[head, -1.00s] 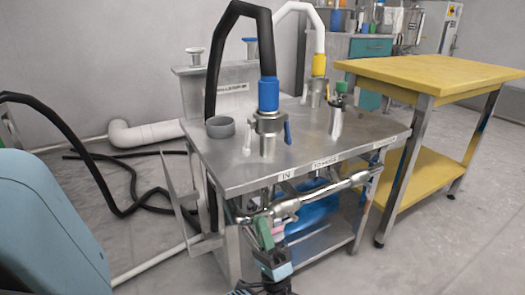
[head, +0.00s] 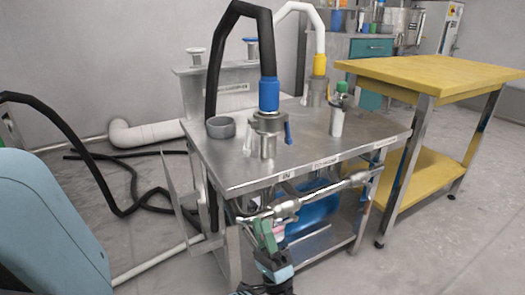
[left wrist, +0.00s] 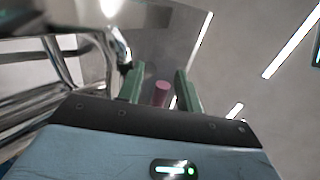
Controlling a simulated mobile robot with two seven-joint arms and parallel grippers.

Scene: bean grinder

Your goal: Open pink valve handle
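The pink valve handle (left wrist: 161,93) shows in the left wrist view as a short pink cylinder between the green fingers of my left gripper (left wrist: 161,88). A gap shows on each side of it, and I cannot tell how deep it sits between the fingers. In the head view my left gripper (head: 268,236) is upright, just below the steel pipe (head: 287,209) at the table's front. The pink handle (head: 281,229) is small and partly hidden there, beside the fingers. My left gripper is open. My right gripper is not in view.
The steel table (head: 230,178) stands above and behind my gripper, with its pipework along the front edge. A blue vessel (head: 312,215) sits beneath. A yellow table (head: 430,78) stands at right. Black hoses (head: 115,200) lie on the floor at left.

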